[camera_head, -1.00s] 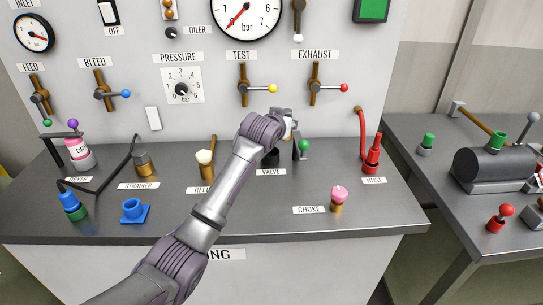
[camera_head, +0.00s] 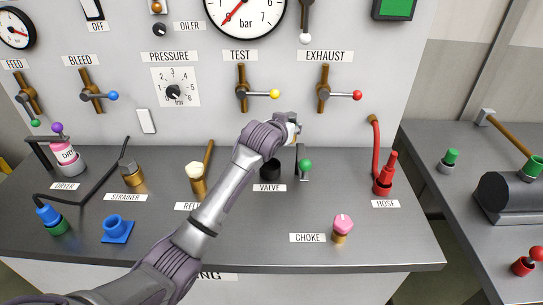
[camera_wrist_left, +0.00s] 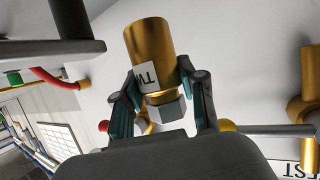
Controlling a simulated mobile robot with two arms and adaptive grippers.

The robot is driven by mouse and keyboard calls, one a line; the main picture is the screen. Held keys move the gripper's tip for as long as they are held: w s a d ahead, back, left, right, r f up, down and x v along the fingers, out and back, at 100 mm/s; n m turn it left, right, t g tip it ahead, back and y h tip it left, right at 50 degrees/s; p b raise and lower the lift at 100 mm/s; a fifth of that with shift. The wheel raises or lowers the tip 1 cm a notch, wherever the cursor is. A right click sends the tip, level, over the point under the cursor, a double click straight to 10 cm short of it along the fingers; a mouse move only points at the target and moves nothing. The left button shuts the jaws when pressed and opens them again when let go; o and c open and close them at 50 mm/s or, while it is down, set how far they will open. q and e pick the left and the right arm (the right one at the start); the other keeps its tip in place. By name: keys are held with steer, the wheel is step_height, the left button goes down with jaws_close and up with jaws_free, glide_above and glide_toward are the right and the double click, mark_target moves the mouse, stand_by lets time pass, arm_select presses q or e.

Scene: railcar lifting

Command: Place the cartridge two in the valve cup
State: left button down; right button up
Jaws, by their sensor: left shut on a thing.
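My left gripper (camera_head: 292,125) is shut on a brass cylinder, cartridge two (camera_wrist_left: 150,42). In the left wrist view the cylinder has a white label with "TW" readable and a grey hex part between the fingers (camera_wrist_left: 163,95). In the head view the gripper hides most of the cartridge. The valve cup (camera_head: 270,169) is a black cup behind the VALVE label (camera_head: 269,188). The gripper is above it and slightly to the right, apart from it. My right gripper is not in view.
A dark post with a green knob (camera_head: 306,165) stands just right of the valve cup. A brass relief fitting with a cream top (camera_head: 196,178) is to the left. The TEST lever (camera_head: 255,94) is on the panel behind. The bench front between cup and choke (camera_head: 342,228) is clear.

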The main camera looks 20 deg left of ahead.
arm_select(q)
steer(key=s+a+f, duration=0.1)
steer(key=s+a+f+p, duration=0.1)
steer(key=s, duration=0.1)
steer(key=s+a+f, duration=0.1)
steer(key=s, duration=0.1)
steer(key=shift+s+a+f, duration=0.1)
steer(key=shift+a+f, duration=0.25)
steer(key=shift+a, duration=0.05)
steer(key=shift+s+a+f+p, duration=0.1)
steer(key=shift+s+f+p, duration=0.1)
steer(key=shift+p, duration=0.1)
steer(key=shift+s+f, duration=0.1)
steer(key=shift+f, duration=0.15)
step_height(320, 180, down, 4)
steer(key=shift+r+p, duration=0.25)
steer(key=shift+p, duration=0.05)
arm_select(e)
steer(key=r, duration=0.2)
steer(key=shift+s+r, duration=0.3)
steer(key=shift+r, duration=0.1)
arm_select(q)
steer(key=c, duration=0.7)
jaws_free()
steer(key=shift+f, duration=0.15)
steer(key=shift+o, duration=0.2)
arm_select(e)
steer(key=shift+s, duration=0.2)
